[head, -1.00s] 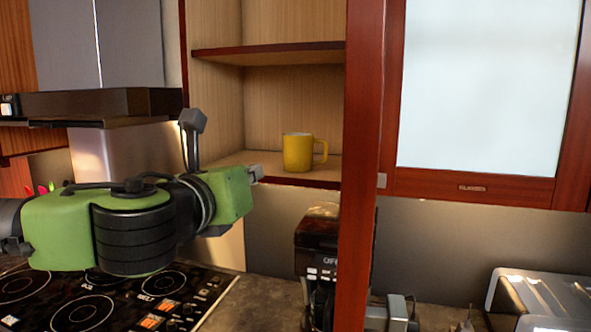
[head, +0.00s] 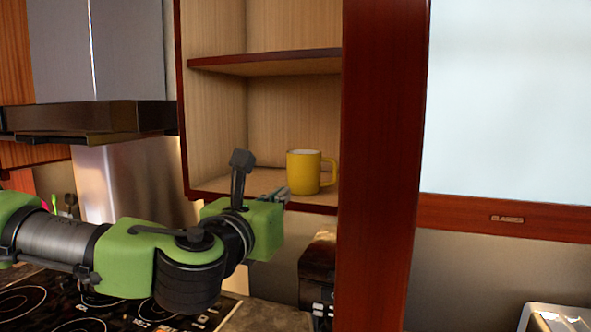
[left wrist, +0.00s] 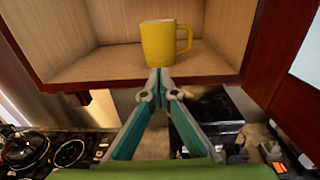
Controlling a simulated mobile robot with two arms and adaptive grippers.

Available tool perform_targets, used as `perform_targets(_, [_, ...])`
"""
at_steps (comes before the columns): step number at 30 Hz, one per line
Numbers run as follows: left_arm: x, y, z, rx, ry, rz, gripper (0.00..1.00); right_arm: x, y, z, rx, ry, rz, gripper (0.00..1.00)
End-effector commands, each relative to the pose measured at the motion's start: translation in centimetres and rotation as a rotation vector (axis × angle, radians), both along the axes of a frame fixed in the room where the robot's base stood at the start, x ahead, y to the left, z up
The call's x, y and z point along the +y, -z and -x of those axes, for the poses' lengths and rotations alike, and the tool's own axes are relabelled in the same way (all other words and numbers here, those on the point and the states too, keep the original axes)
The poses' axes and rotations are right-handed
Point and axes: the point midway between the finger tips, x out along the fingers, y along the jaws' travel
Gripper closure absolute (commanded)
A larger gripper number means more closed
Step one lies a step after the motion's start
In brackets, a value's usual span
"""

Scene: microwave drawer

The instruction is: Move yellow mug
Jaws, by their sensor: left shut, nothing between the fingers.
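The yellow mug (head: 304,172) stands upright on the bottom shelf of the open cabinet, its handle to the right. In the left wrist view the mug (left wrist: 166,45) is straight ahead, above and beyond the fingertips. My left gripper (head: 285,192) is just in front of the shelf's front edge, low and slightly left of the mug. Its fingers (left wrist: 158,76) are closed together and empty. Whether the tips touch the mug or shelf edge is hard to tell. My right gripper is not in view.
The red-brown open cabinet door (head: 380,170) stands just right of the mug. A middle shelf (head: 265,62) is above it. Below are a black coffee machine (head: 318,275) and a stove (head: 70,312). A range hood (head: 90,118) is at left.

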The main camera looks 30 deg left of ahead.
Motion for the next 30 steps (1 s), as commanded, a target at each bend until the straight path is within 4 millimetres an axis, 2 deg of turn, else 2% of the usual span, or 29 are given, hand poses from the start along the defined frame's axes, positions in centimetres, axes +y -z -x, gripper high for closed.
perform_targets(1, [0.1,-0.4,-0.4,0.006,0.000,0.003,1.00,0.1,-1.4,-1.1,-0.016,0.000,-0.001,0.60])
perform_targets(3, [0.4,-0.1,-1.4,0.003,-0.002,0.002,1.00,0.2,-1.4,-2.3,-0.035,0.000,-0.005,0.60])
perform_targets(6, [0.8,0.0,-2.7,0.003,-0.002,0.002,1.00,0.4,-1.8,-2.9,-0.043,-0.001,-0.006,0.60])
perform_targets(18, [2.1,-0.1,-7.5,0.001,0.000,0.001,1.00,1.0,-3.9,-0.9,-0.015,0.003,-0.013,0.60])
perform_targets(24, [2.5,-0.1,-8.7,-0.001,0.000,0.001,1.00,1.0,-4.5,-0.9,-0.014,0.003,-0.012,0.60])
perform_targets(30, [2.5,0.1,-9.0,-0.002,0.001,0.002,1.00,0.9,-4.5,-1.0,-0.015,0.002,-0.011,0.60])
